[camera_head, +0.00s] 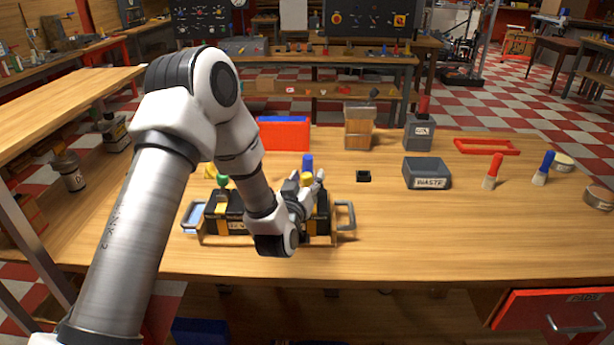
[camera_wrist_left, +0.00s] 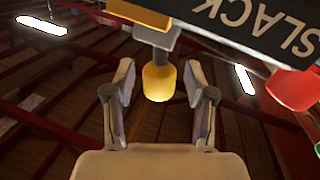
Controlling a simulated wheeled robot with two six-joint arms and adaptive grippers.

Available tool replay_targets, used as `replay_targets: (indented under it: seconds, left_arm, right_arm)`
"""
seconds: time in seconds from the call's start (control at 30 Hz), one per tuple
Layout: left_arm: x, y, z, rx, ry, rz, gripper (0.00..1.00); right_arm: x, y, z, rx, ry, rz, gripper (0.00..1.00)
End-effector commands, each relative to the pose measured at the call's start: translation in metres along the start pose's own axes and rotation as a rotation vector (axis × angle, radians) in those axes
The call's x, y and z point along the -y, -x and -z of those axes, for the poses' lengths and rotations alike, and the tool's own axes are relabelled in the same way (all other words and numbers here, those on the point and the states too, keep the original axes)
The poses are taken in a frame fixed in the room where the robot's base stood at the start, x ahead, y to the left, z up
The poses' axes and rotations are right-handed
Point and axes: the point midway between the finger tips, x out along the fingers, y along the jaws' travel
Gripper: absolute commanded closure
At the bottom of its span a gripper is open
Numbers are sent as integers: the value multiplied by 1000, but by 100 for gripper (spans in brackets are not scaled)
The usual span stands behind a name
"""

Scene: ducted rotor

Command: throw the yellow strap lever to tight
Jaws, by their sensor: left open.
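The yellow knob of the lever (camera_wrist_left: 158,82) hangs in the left wrist view beneath a grey stem, by a black plate lettered SLACK (camera_wrist_left: 255,22). My left gripper (camera_wrist_left: 159,92) is open, one finger on each side of the knob, with gaps visible on both sides. In the head view my left gripper (camera_head: 307,184) is over the right part of the black unit (camera_head: 321,212) on a metal frame with end handles. My arm and wrist hide much of the unit's middle. My right gripper is not in view.
A blue-topped part (camera_head: 307,162) stands just behind the gripper. A red bin (camera_head: 284,135), a wooden box (camera_head: 359,130) and a grey WASTE box (camera_head: 427,174) stand farther back. The bench front right of the frame (camera_head: 450,240) is clear.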

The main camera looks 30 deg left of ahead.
Motion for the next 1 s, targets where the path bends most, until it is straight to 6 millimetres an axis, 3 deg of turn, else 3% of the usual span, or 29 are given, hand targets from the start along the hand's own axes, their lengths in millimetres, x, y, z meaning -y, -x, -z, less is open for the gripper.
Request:
replay_targets:
  seconds: [0.2,0.23,0.37,0.4,0.77,1.0]
  left_arm:
    - [0,-2,0,0,0,0,45]
    - [0,-2,0,0,0,0,48]
    - [0,-2,0,0,0,0,94]
    - [0,-2,0,0,0,0,100]
    - [-2,-2,1,7,-22,1,100]
    - [-8,-3,2,34,-123,6,100]
  right_arm:
    - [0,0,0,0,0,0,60]
    - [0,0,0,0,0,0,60]
    - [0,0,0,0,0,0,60]
    - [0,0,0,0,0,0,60]
    - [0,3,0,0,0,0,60]
    - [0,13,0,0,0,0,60]
